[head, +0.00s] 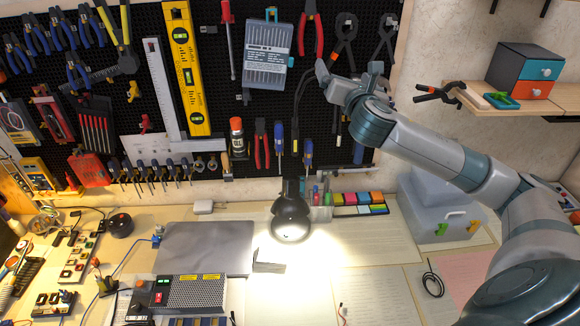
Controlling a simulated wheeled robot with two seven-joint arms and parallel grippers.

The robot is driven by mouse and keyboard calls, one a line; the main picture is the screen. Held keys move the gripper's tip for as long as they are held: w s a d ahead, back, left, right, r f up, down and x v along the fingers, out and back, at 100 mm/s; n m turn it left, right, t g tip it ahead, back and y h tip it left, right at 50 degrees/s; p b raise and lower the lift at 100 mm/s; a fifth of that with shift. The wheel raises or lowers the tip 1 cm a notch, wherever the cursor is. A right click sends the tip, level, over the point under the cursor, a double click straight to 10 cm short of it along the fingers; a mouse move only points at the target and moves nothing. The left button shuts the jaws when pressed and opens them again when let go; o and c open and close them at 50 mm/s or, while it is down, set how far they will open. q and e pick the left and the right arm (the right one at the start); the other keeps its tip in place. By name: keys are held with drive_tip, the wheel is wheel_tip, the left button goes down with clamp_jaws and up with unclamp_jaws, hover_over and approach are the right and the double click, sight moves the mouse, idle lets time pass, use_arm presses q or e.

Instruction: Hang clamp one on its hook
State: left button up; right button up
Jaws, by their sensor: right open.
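A black clamp with orange tips (437,94) lies at the left end of the wooden shelf on the right wall, partly over its edge. Two similar dark clamps hang at the top right of the pegboard, one left (345,31) and one right (387,33). I cannot tell from looks which is clamp one. My right gripper (348,74) is open and appears empty in front of the pegboard, below the hanging clamps and left of the shelf clamp. My left gripper is not in view.
The wooden shelf (520,105) also holds a small drawer box (523,68) and a green item (501,101). The black pegboard is crowded with pliers, screwdrivers and a yellow level (186,70). Below, a lit lamp (290,217) stands on the cluttered desk.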

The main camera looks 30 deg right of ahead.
drive_tip(key=s+a+f+t+y+b, duration=0.1)
drive_tip(key=a+f+y+b, duration=0.1)
drive_tip(key=a+f, duration=0.6)
drive_tip(key=s+a+f+t+y+b, duration=0.1)
drive_tip(key=a+f+y, duration=0.3)
drive_tip(key=a+f, duration=0.5)
drive_tip(key=shift+s+a+f+m+b, duration=0.25)
drive_tip(key=shift+s+f+m+b, duration=0.1)
drive_tip(key=shift+s+f, duration=0.25)
idle(0.4)
